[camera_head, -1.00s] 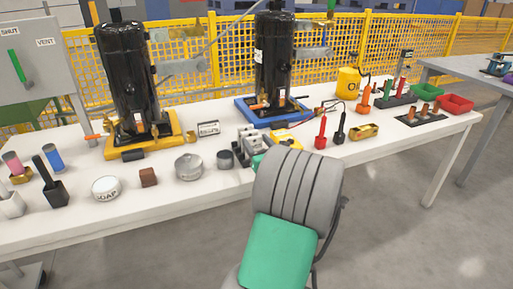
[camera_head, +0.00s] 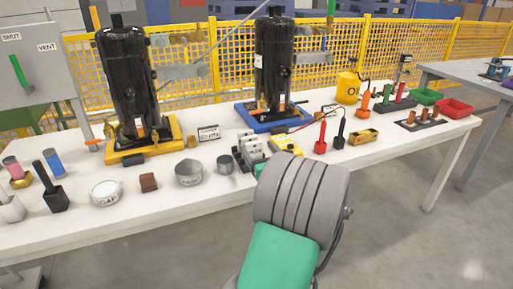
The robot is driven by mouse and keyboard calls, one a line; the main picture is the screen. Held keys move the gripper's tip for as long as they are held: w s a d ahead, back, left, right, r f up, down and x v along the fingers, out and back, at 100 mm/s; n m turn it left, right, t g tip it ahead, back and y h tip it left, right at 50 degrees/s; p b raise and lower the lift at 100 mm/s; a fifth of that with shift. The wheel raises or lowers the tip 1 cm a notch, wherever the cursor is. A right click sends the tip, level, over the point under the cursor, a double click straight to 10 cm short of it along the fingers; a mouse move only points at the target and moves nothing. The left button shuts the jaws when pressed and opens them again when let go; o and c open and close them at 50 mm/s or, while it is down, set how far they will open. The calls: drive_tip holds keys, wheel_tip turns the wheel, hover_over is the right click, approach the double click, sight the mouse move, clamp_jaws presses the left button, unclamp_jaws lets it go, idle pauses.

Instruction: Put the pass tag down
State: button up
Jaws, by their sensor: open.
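I cannot make out a pass tag for certain. A small white card with a dark border (camera_head: 209,133) stands on the white table (camera_head: 300,183) between the two black compressors; its writing is too small to read. My arm's grey ribbed link and green cover fill the lower middle of the view, in front of the table's near edge. My gripper is not visible; it is probably hidden behind the arm. Whatever lies behind the arm is also hidden.
A black compressor (camera_head: 128,85) stands on a yellow base, another (camera_head: 275,62) on a blue base. Grey blocks (camera_head: 250,150) sit close to my arm. Red and green bins stand right.

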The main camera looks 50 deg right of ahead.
drive_tip(key=p+v, duration=0.1)
drive_tip(key=v, duration=0.9)
drive_tip(key=w+a+f+n+g+y, duration=0.1)
drive_tip(key=w+a+f+n+y, duration=0.1)
drive_tip(key=a+n, duration=0.4)
drive_tip(key=w+a+f+n+g+y, duration=0.1)
drive_tip(key=w+a+f+n+y, duration=0.2)
drive_tip(key=w+a, duration=0.4)
drive_tip(key=w+a+f+n+g+y, duration=0.1)
drive_tip(key=w+a+f+n+y, duration=0.1)
drive_tip(key=w+a+n+y, duration=0.2)
drive_tip(key=shift+w+a+f+n+y, duration=0.2)
drive_tip(key=shift+a+n, duration=0.55)
drive_tip(key=shift+n, duration=0.4)
drive_tip(key=shift+w+a+f+n+y, duration=0.1)
drive_tip(key=shift+w+a+n, duration=0.1)
drive_tip(key=shift+a+n, duration=0.75)
drive_tip(key=s+a+f+n+g+y, duration=0.1)
drive_tip(key=a+f+n+g, duration=0.15)
drive_tip(key=a+n, duration=0.45)
drive_tip(key=s+a+f+n+g, duration=0.1)
drive_tip(key=s+a+n+g, duration=0.1)
drive_tip(key=a+n+g, duration=0.35)
drive_tip(key=s+a+n+g+h, duration=0.1)
drive_tip(key=s+a+n+g, duration=0.1)
drive_tip(key=s+a+n, duration=0.6)
drive_tip(key=n, duration=0.4)
drive_tip(key=shift+s+a+r, duration=0.3)
drive_tip(key=shift+a+r, duration=0.05)
drive_tip(key=shift+r, duration=0.05)
